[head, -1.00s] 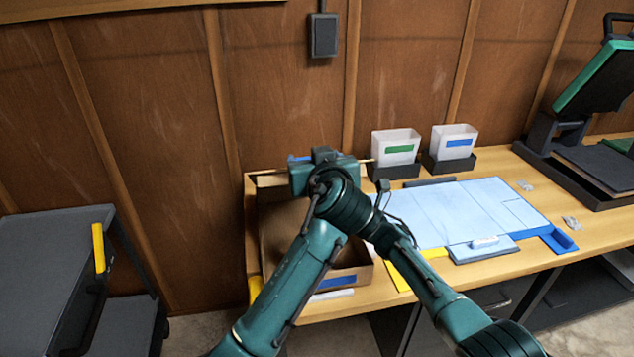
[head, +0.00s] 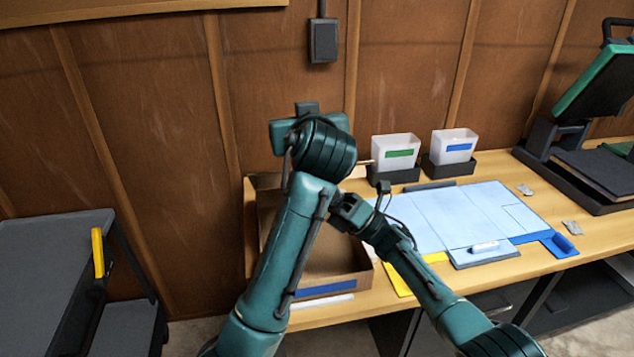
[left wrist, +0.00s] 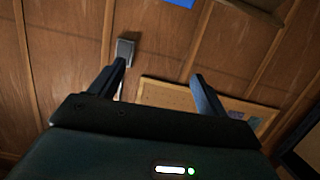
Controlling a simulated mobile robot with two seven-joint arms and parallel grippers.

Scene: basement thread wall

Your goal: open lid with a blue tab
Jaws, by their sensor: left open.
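An open-topped brown box (head: 340,262) with a blue label (head: 325,288) on its front stands at the left end of the table. I cannot make out a separate lid or its tab in the head view, where my left arm covers part of the box's back. My left gripper (head: 306,108) is above the back of the box, its fingers mostly hidden. In the left wrist view its jaws (left wrist: 163,78) are apart with nothing between them. A blue patch (left wrist: 180,3) shows beyond them at the top edge. My right gripper (head: 350,214) is over the box's right side, fingers unclear.
Two white bins (head: 395,150) (head: 453,146) in dark holders stand at the table's back. A light blue mat (head: 455,215) lies right of the box. A dark wall box (head: 323,40) hangs above. A grey cart (head: 50,255) stands left.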

